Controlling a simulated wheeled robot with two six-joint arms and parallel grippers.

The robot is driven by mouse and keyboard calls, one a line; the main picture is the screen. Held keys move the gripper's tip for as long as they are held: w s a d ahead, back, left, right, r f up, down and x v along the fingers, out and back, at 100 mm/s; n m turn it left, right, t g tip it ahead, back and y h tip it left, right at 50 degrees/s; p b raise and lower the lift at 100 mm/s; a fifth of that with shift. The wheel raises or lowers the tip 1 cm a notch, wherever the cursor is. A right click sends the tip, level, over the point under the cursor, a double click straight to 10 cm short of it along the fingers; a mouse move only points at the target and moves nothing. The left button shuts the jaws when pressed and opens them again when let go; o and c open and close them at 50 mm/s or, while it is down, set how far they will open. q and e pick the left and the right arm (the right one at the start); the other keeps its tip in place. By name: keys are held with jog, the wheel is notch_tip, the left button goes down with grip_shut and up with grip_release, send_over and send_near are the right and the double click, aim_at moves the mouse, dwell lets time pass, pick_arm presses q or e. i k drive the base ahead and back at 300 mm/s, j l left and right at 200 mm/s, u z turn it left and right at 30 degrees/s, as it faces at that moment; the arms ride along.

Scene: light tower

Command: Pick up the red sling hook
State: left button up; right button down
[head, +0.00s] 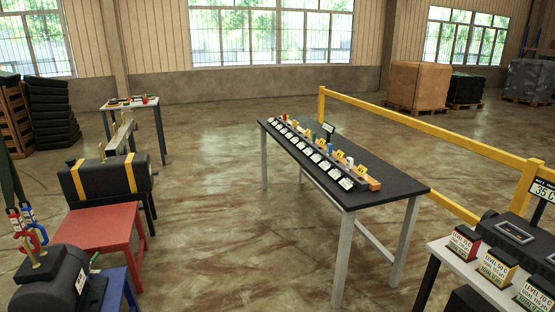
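A red sling hook (41,234) hangs at the left edge of the head view, below dark green straps (12,182) that come down from above. A blue hook shape shows right beside it, and fittings with red and white parts sit at the strap ends. The hooks are just above a dark rounded block (50,277) with a brass-coloured eye on top. I cannot tell whether the red hook touches that eye. Neither of my grippers is in view.
A red table (100,226) stands beside a black cylinder (105,180) with yellow bands. A long dark table (390,184) with a row of labelled items is in the middle. A yellow rail (430,137) runs behind it. The floor between the tables is clear.

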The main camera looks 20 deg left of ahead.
aim_at(16, 220)
jog(key=i+j+u, duration=0.25)
jog(key=i+u, duration=1.2)
jog(key=i+l, duration=0.05)
